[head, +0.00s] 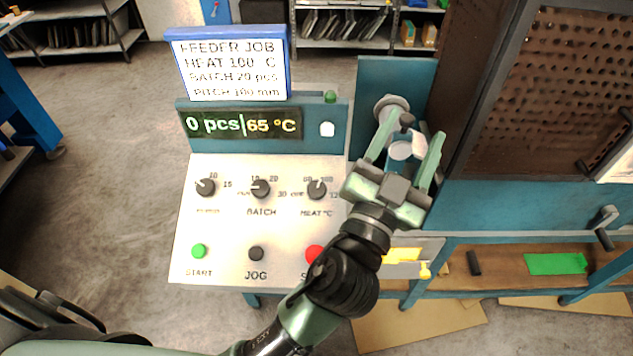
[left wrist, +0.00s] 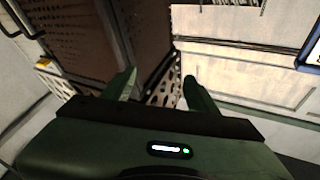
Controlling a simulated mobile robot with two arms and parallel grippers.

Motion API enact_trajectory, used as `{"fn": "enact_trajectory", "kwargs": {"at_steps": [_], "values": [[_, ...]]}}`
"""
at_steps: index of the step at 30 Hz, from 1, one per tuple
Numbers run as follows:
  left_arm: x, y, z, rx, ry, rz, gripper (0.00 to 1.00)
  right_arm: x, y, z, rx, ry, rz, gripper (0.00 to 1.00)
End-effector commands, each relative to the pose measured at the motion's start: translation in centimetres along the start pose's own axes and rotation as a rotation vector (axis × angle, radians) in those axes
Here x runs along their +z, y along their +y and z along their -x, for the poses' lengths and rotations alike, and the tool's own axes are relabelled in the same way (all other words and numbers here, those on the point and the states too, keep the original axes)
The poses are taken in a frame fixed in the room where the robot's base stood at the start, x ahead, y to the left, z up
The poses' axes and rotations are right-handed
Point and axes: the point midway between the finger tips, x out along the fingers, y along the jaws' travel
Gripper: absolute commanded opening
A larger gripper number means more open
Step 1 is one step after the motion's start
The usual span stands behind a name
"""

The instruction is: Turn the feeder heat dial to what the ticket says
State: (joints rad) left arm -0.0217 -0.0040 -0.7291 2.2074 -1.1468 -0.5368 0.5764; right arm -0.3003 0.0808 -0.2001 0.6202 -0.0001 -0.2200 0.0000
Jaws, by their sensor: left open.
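The ticket (head: 230,68) on the blue board reads FEEDER JOB, HEAT 100 °C, BATCH 20 pcs, PITCH 100 mm. The display (head: 240,124) below it reads 0 pcs and 65 °C. The heat dial (head: 317,189) is a black knob, rightmost of three on the white panel; its scale is small and its exact setting is hard to read. My left gripper (head: 415,130) is open and empty, right of the panel and apart from the dial. Its open fingers also show in the left wrist view (left wrist: 160,84), where no dial is visible. My right gripper is not in view.
The batch dial (head: 260,188) and pitch dial (head: 205,187) are left of the heat dial. Below are the green START button (head: 198,251), black JOG button (head: 256,253) and a red button (head: 314,253) beside my left arm. A brown perforated guard (head: 550,90) stands at right.

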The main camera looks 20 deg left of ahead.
Motion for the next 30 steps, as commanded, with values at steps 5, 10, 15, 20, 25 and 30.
{"fn": "enact_trajectory", "kwargs": {"at_steps": [5, 10, 15, 20, 25, 30], "values": [[12.4, -5.2, 7.2, -0.245, -0.532, 0.227, 0.58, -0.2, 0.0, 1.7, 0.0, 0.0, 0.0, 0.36], [16.9, -6.6, 12.4, -0.361, -0.75, 0.3, 0.58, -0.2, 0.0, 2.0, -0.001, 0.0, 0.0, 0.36], [18.4, -7.1, 12.3, -0.379, -0.78, 0.305, 0.58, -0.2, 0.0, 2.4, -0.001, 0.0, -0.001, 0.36], [20.1, -7.6, 10.5, -0.377, -0.778, 0.302, 0.58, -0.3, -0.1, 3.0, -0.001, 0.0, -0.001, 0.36], [22.0, -8.2, 8.9, -0.377, -0.777, 0.303, 0.58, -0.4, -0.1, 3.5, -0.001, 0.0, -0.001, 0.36], [23.0, -8.4, 8.1, -0.376, -0.778, 0.304, 0.58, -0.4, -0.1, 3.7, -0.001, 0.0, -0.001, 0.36]]}}
